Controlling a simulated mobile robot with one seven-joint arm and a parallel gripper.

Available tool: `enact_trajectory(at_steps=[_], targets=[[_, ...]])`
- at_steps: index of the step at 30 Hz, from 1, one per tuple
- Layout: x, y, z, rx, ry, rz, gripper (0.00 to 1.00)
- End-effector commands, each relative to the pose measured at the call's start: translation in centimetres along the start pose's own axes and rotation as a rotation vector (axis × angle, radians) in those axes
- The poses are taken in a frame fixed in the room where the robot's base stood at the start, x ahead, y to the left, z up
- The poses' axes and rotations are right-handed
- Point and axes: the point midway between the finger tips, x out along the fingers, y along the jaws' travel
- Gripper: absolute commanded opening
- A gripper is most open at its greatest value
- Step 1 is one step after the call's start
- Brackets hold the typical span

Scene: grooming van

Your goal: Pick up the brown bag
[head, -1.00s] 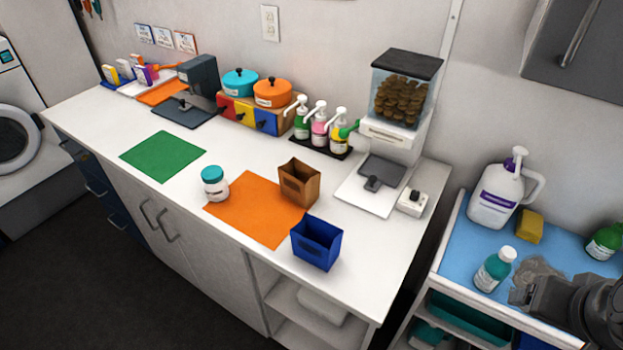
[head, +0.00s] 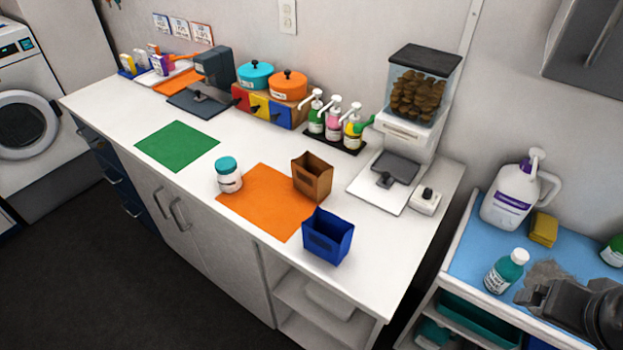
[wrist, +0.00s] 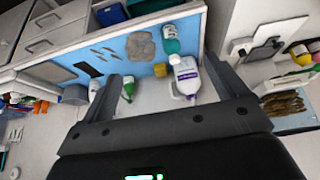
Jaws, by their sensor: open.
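The brown bag (head: 312,178) stands upright and open-topped on the white counter, at the right edge of the orange mat (head: 262,205). A blue open-topped container (head: 328,236) stands in front of it, close to the counter's front edge. My gripper shows at the lower right of the head view (head: 540,298), over the blue-topped cart and well to the right of the bag. In the wrist view my gripper (wrist: 165,90) is open, its two fingers wide apart with nothing held between them. The brown bag cannot be made out in the wrist view.
A white jar with a teal lid (head: 228,176) stands left of the bag. Pump bottles (head: 334,125) and a dispenser (head: 415,95) stand behind. The cart (head: 465,255) holds a white jug (head: 508,203), a teal bottle (head: 506,270) and a yellow sponge (head: 543,229). The green mat (head: 178,146) is bare.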

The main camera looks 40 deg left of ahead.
Motion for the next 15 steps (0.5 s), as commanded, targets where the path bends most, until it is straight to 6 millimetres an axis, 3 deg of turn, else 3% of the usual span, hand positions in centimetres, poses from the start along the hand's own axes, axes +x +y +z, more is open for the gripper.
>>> enact_trajectory(at_steps=[3, 10, 15], targets=[[0.0, 0.0, 0.0, 0.0, 0.0, 0.0, 1.0], [0.0, 0.0, -0.1, 0.0, -0.001, -0.001, 1.0], [-0.3, -1.0, -2.2, 0.006, -0.022, -0.018, 1.0]])
